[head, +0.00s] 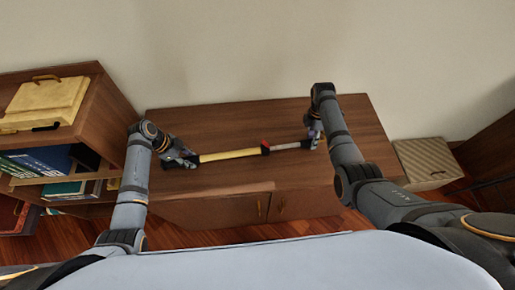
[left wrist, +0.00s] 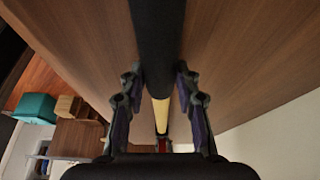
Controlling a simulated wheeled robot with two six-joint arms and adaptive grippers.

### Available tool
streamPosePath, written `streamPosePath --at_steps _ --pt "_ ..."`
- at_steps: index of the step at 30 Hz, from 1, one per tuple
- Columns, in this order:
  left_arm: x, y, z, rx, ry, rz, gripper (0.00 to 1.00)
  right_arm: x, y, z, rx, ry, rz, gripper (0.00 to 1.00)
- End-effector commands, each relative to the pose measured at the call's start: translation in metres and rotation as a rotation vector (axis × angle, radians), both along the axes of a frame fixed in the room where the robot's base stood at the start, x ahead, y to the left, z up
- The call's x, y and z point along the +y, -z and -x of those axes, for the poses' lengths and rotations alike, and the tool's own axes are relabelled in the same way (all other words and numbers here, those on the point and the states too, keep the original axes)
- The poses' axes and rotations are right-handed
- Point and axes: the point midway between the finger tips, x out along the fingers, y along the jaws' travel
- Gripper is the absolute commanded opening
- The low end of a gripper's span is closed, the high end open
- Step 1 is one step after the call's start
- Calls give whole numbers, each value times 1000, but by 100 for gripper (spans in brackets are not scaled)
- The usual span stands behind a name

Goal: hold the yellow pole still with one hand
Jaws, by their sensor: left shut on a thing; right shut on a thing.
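The yellow pole (head: 230,155) lies level along the brown cabinet top, with a red collar (head: 265,147) near its middle and a thinner grey section (head: 287,145) to the right. My left gripper (head: 190,160) is shut on the pole's left end. In the left wrist view a dark grip (left wrist: 157,45) runs between the fingers of this gripper (left wrist: 160,80), with the yellow part (left wrist: 161,115) beyond it. My right gripper (head: 310,139) is shut on the grey end and hides its tip. I cannot tell whether the pole touches the cabinet top.
The cabinet top (head: 215,120) is otherwise clear and stands against a pale wall. A bookshelf (head: 108,130) with books (head: 45,160) and a yellow box (head: 45,102) is at the left. A woven box (head: 425,160) is at the right, below the top.

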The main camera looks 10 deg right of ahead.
Motion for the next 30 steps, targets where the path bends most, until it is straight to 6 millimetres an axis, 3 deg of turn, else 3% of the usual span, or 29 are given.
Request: streamPosePath --at_steps 30 --pt "2 0 0 0 0 -5 0 -74 0 -5 1 1 4 0"
